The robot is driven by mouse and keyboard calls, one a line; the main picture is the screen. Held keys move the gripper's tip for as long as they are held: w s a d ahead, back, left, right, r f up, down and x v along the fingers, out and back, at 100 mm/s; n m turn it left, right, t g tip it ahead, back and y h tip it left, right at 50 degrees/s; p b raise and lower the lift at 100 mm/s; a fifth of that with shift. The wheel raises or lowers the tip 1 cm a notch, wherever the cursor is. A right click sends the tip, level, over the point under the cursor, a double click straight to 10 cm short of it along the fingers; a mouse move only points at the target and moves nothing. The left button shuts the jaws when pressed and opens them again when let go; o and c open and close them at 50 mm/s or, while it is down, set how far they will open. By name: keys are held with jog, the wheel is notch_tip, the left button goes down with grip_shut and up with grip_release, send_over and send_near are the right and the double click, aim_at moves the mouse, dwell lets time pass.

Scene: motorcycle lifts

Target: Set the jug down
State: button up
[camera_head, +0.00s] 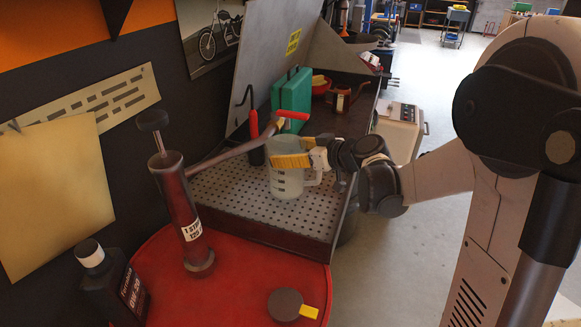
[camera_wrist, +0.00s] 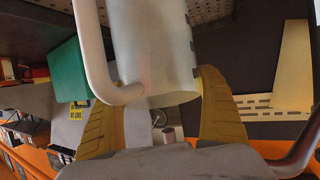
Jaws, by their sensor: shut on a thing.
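The jug (camera_head: 286,184) is a translucent, whitish measuring jug with dark marks on its side and a handle on the right. It stands upright over the perforated metal tray (camera_head: 235,200); I cannot tell whether its base touches it. My gripper (camera_head: 292,160) has its yellow fingers shut around the upper part of the jug, reaching in from the right. In the wrist view, the jug (camera_wrist: 158,50) appears upside down between both yellow fingers (camera_wrist: 160,88), its handle on the left. The far finger is partly hidden in the head view.
A green case (camera_head: 291,95) stands behind. A red round top (camera_head: 235,285) in front holds a pump (camera_head: 178,205), a dark bottle (camera_head: 115,285) and a round item (camera_head: 286,304). The tray's front left is bare.

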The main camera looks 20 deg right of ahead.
notch_tip(320, 180, down, 4)
jog(key=shift+f+b, duration=0.1)
jog(key=shift+b, duration=0.75)
jog(key=o, duration=1.2)
jog(key=shift+r, duration=0.2)
jog(key=p+v, duration=0.3)
jog(key=v, duration=0.9)
jog(key=s+a+m+g+h, duration=0.3)
jog(key=s+a, duration=0.4)
jog(key=s, duration=0.2)
jog(key=shift+s+d+f+m+g+h, duration=0.2)
jog(key=shift+s+m+h, duration=0.45)
jog(key=shift+s, duration=1.2)
jog(key=shift+s+d+m+g+h, duration=0.25)
jog(key=shift+s+m+h, duration=0.4)
jog(key=shift+s, duration=1.25)
jog(key=shift+s+d+f+m+g+h, duration=0.15)
jog(key=shift+s+m+g+h, duration=0.45)
jog(key=shift+s, duration=1.25)
